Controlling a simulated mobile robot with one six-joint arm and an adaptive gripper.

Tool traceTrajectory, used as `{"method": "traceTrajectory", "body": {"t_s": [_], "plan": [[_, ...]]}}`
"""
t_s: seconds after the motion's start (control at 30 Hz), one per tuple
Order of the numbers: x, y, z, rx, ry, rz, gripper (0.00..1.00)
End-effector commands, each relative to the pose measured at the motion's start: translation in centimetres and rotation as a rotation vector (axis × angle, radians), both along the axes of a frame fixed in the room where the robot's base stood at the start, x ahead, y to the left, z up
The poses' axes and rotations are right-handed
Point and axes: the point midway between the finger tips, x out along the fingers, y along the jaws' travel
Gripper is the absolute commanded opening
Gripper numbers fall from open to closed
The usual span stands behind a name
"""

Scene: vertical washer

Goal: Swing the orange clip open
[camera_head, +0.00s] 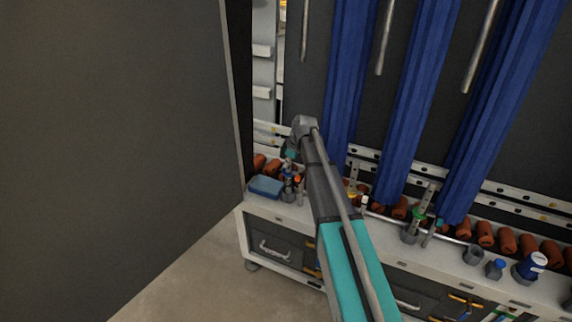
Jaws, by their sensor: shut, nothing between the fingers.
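The orange clip (297,179) is a small orange piece at the left end of the bench, among small upright fittings. It is too small to tell whether it is swung open or closed. My arm reaches from the bottom of the picture to the bench, and its wrist bends down there. My gripper (288,171) is just left of the orange clip and slightly above it, small and dark. It is shut and holds nothing. I cannot tell whether its fingertips touch the clip.
A blue box (265,187) sits at the bench's left end. Blue curtains (412,100) hang behind the bench (470,265). Rolled brown towels (508,240), a blue-capped bottle (495,269) and a blue jar (530,266) stand to the right. A large dark panel (110,140) fills the left; floor shows below.

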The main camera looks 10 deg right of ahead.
Motion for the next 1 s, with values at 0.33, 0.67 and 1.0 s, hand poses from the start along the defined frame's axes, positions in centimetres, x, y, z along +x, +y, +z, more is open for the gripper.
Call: {"method": "traceTrajectory", "body": {"t_s": [0.33,0.67,1.0], "plan": [[0.6,0.8,-3.1,0.0,0.0,0.001,0.0],[0.5,0.8,-4.9,0.0,0.0,-0.001,0.0],[-1.3,-1.7,-4.7,0.0,-0.001,-0.001,0.0]]}}
